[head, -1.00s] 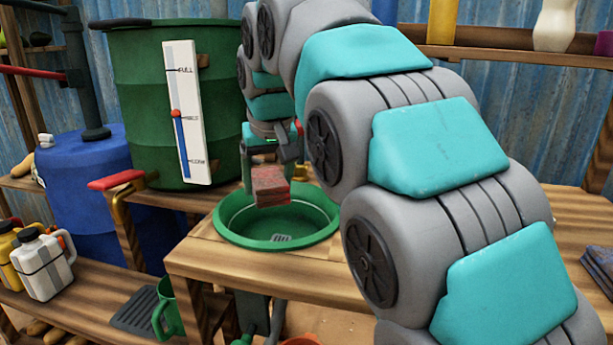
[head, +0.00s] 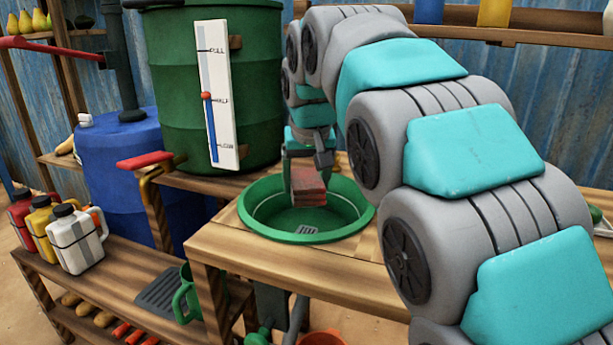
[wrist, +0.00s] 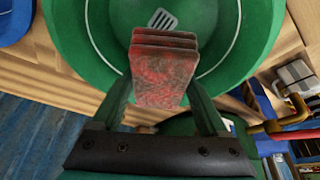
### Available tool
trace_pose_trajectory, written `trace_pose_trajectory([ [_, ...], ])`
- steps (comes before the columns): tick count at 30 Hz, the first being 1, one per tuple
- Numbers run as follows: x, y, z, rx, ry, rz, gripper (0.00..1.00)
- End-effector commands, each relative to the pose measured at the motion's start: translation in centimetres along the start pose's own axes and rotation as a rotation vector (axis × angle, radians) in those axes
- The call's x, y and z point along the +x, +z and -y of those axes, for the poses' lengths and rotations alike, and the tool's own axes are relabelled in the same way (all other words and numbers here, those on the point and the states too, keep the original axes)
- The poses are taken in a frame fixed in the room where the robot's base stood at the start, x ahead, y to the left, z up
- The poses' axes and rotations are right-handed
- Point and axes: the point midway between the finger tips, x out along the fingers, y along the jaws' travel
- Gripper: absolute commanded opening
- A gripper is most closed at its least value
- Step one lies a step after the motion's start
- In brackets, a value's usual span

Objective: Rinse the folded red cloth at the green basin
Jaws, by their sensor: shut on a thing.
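The folded red cloth (head: 308,186) is a stacked block with grey, dirty-looking patches. It also shows in the wrist view (wrist: 162,75). My gripper (head: 307,170) is shut on the cloth, and the fingers (wrist: 165,95) lie at either side of it in the wrist view. The green basin (head: 262,222) is set in a wooden counter. The cloth hangs inside or just over the basin's opening, above its floor; the exact height is hard to tell. A slotted grey drain (head: 306,230) shows in the basin floor.
A green barrel (head: 180,90) with a level gauge (head: 215,95) stands behind left. A tap with a red handle (head: 145,160) juts out left of the basin. A blue barrel (head: 125,160) and several jugs (head: 75,240) stand further left. A green mug (head: 187,295) is below.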

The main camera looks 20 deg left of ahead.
Motion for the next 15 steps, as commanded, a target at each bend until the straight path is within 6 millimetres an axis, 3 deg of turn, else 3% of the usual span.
trace_pose_trajectory([
  [15,4.5,1.9,0.0,-0.001,0.0,0.0,0.21],
])
